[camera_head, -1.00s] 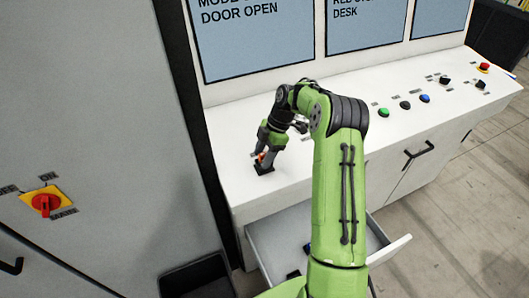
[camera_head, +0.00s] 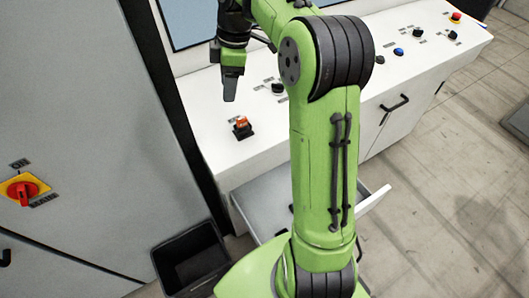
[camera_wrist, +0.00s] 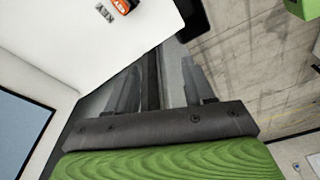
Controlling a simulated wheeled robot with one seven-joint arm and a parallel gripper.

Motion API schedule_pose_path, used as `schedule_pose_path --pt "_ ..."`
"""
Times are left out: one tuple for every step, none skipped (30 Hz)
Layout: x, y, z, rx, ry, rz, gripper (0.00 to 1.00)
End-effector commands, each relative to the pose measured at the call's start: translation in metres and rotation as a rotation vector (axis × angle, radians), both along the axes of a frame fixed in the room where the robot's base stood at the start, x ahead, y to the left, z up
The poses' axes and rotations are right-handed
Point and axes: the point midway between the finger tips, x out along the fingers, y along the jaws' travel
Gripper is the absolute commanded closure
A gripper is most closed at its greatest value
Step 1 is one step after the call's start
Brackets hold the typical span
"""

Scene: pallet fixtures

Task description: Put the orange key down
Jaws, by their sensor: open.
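The orange key (camera_head: 241,121) sits in a small black holder (camera_head: 243,132) on the white desk (camera_head: 215,150). In the wrist view the orange key (camera_wrist: 123,5) shows at the top edge, next to a label reading KEY. My gripper (camera_head: 231,97) is above and a little behind the key in the head view, apart from it. In the wrist view my gripper (camera_wrist: 160,75) shows two grey fingers spread apart with nothing between them.
A drawer (camera_head: 372,199) stands open under the desk front. A black bin (camera_head: 190,258) is on the floor at left. A grey cabinet with a red-and-yellow rotary switch (camera_head: 22,189) stands at left. Buttons, including a blue one (camera_head: 398,52), line the desk at right.

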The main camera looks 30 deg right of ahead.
Motion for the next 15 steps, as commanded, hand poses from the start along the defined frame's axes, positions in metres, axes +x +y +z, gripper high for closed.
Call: schedule_pose_path --pt "-0.018 0.015 0.014 -0.035 -0.012 -0.074 0.47" --pt "-0.029 0.022 0.021 -0.05 -0.02 -0.127 0.47" --pt "-0.044 0.03 0.028 -0.067 -0.033 -0.2 0.47" --pt "-0.055 0.036 0.033 -0.077 -0.046 -0.254 0.47" --pt "-0.067 0.041 0.037 -0.085 -0.057 -0.311 0.47" --pt "-0.083 0.047 0.041 -0.092 -0.077 -0.385 0.47" --pt "-0.096 0.05 0.044 -0.093 -0.093 -0.442 0.47" --pt "-0.109 0.053 0.046 -0.093 -0.109 -0.499 0.47" --pt "-0.126 0.056 0.047 -0.087 -0.132 -0.576 0.47" --pt "-0.139 0.058 0.047 -0.079 -0.149 -0.632 0.47" --pt "-0.152 0.06 0.047 -0.067 -0.166 -0.69 0.47" --pt "-0.169 0.061 0.045 -0.049 -0.189 -0.765 0.47" --pt "-0.182 0.061 0.043 -0.031 -0.205 -0.821 0.47" --pt "-0.194 0.061 0.04 -0.011 -0.22 -0.875 0.47" --pt "-0.209 0.06 0.035 0.018 -0.237 -0.942 0.47"
